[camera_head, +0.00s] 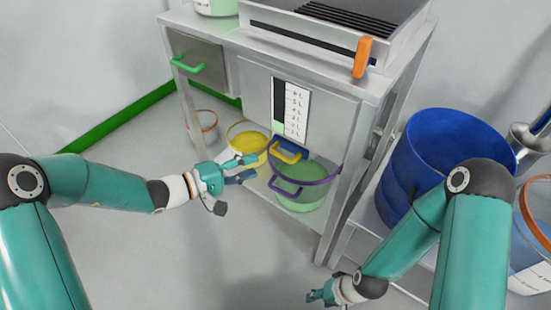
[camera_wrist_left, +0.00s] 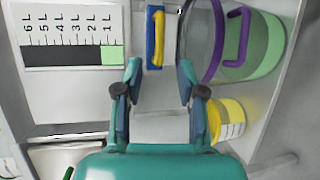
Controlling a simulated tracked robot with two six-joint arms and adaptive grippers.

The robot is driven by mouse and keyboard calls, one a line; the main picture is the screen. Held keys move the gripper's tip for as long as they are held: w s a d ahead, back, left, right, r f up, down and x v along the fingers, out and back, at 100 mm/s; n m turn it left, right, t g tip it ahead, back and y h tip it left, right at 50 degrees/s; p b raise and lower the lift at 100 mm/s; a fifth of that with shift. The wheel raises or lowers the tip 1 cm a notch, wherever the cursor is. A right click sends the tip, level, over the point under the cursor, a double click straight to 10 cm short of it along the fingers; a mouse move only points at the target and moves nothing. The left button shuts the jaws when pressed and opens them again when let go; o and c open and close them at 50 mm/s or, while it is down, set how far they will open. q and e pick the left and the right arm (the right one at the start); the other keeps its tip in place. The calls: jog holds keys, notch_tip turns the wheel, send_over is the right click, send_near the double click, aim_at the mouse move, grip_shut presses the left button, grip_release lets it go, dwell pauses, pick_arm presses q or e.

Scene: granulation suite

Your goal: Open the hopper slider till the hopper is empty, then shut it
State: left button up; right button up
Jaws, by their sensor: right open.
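The hopper slider shows as a yellow handle (camera_head: 290,153) on a blue part, low on the cabinet front under the gauge. In the left wrist view the handle (camera_wrist_left: 156,38) lies just beyond my fingers; whether the slider is open or shut I cannot tell. The hopper's level gauge (camera_head: 291,110) is dark above, with green at the bottom up to about the 1L mark (camera_wrist_left: 112,55). A purple-rimmed bucket (camera_head: 308,194) with green showing stands below the slider. My left gripper (camera_head: 246,169) is open and empty, left of the handle. My right gripper (camera_head: 318,294) is open, low in front.
A yellow bucket (camera_head: 245,137) and an orange-rimmed bucket (camera_head: 203,128) stand left of the purple-rimmed one. A green handle (camera_head: 187,65) and an orange handle (camera_head: 362,57) stick out from the unit. A large blue drum (camera_head: 455,145) stands right. The floor in front is clear.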

aim_at(279, 157)
pick_arm(q)
jog(key=b+x, duration=0.1)
jog(key=x, duration=0.9)
jog(key=shift+w+b, duration=0.1)
jog(key=shift+b, duration=0.25)
jog(key=shift+f, duration=0.1)
grip_shut()
